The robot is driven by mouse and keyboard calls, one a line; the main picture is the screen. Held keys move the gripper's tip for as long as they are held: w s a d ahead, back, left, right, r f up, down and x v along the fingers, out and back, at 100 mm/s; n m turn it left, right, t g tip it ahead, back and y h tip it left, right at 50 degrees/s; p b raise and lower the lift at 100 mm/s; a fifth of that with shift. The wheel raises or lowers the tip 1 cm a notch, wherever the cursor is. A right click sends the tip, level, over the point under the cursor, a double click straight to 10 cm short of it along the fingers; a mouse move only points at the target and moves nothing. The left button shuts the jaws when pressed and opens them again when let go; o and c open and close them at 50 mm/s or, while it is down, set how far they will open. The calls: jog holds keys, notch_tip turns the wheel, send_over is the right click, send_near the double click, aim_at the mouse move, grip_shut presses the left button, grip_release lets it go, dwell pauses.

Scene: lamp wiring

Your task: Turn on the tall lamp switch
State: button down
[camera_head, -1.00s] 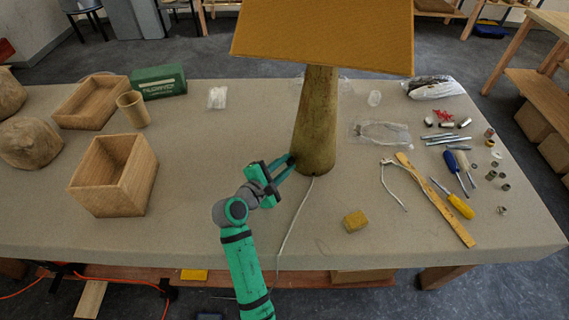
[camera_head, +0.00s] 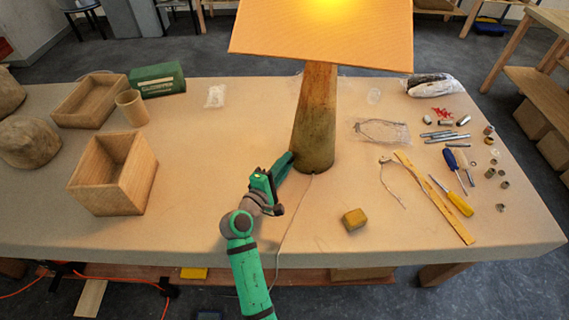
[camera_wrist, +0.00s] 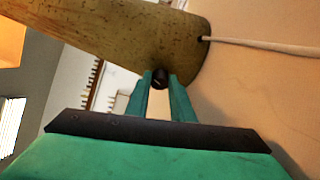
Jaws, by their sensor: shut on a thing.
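The tall lamp has a brown tapered base (camera_head: 316,120) standing upright on the table and a wide orange shade (camera_head: 322,38) with a bright glow at its top. In the wrist view the lamp base (camera_wrist: 120,35) lies sideways across the top. A small dark round switch knob (camera_wrist: 160,78) sits low on the base. My gripper (camera_wrist: 161,82) is shut on the knob, one green fingertip on each side. In the head view my gripper (camera_head: 290,160) touches the lower left of the base, and the knob is hidden there. A pale cord (camera_wrist: 260,46) leaves the base's foot.
Two open wooden boxes (camera_head: 135,180) and a tan cup (camera_head: 131,107) stand left. Screwdrivers (camera_head: 455,198), a wooden ruler (camera_head: 435,200) and small metal parts lie at right. The table front left of centre is clear.

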jog(key=c, duration=1.5)
grip_release()
jog(key=shift+c, duration=0.2)
jog(key=v, duration=1.1)
jog(key=shift+w, duration=0.1)
